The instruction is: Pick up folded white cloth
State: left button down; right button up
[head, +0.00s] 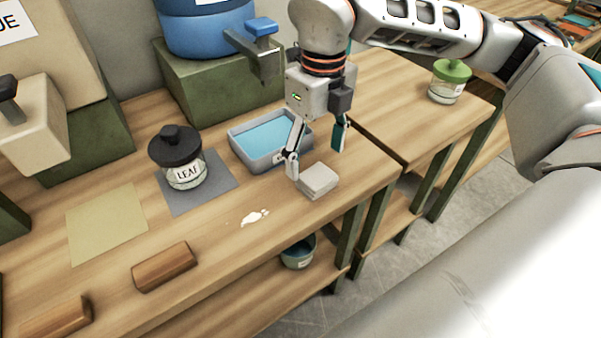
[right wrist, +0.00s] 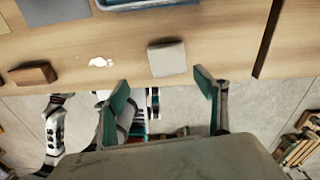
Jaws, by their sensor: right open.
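The folded white cloth (head: 318,180) is a small, flat, pale grey-white square lying on the wooden table near its front edge. It also shows in the right wrist view (right wrist: 167,58), just beyond the fingertips. My right gripper (head: 315,154) is open and empty, pointing down above and slightly behind the cloth in the head view. In the right wrist view, its two teal-padded fingers (right wrist: 161,84) are spread wide, with the cloth ahead of the gap between them. I cannot tell whether a finger touches the cloth. My left gripper is not in view.
A grey tray with blue liquid (head: 240,152) stands just behind the cloth. A white spill (head: 255,217) lies to its left. A lidded LEAF jar (head: 184,172) stands on a grey mat, with wooden blocks (head: 164,267) further left. A green-lidded jar (head: 449,82) stands right.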

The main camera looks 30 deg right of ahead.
aim_at(320, 178)
jog(key=shift+w+d+r, duration=0.1)
jog(key=shift+w+d, duration=0.15)
jog(key=shift+d, duration=0.2)
jog(key=shift+f, duration=0.25)
jog(key=f, duration=0.6)
jog(key=shift+s+d, duration=0.2)
jog(key=shift+s, duration=0.05)
jog(key=shift+f+b, duration=0.3)
jog(key=shift+f, duration=0.25)
jog(key=c, duration=1.2)
